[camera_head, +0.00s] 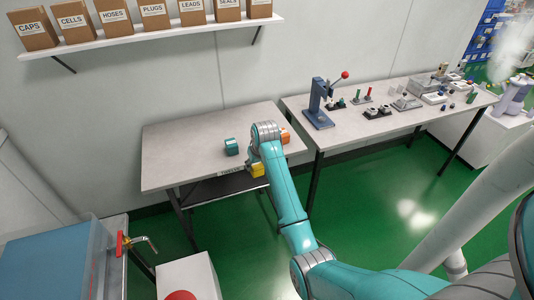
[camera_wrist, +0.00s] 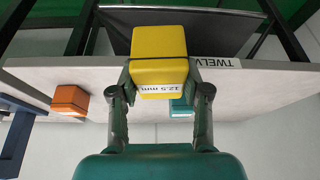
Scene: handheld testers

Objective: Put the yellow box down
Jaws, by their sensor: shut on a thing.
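The yellow box (camera_head: 258,170) is in my gripper (camera_head: 252,163), at the front edge of the grey left table (camera_head: 180,150). In the wrist view the yellow box (camera_wrist: 160,55) sits between both fingers of my gripper (camera_wrist: 160,78), which are shut on its sides. A label on the box reads "12.5 mm". Behind it in the wrist view are the table's edge and a white label (camera_wrist: 218,63) starting "TWELV". A dark shelf (camera_head: 215,189) lies under the tabletop. I cannot tell whether the box touches anything besides the fingers.
The table's left part is bare. A right table (camera_head: 345,135) carries a blue lever press (camera_head: 319,105) and several small parts.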

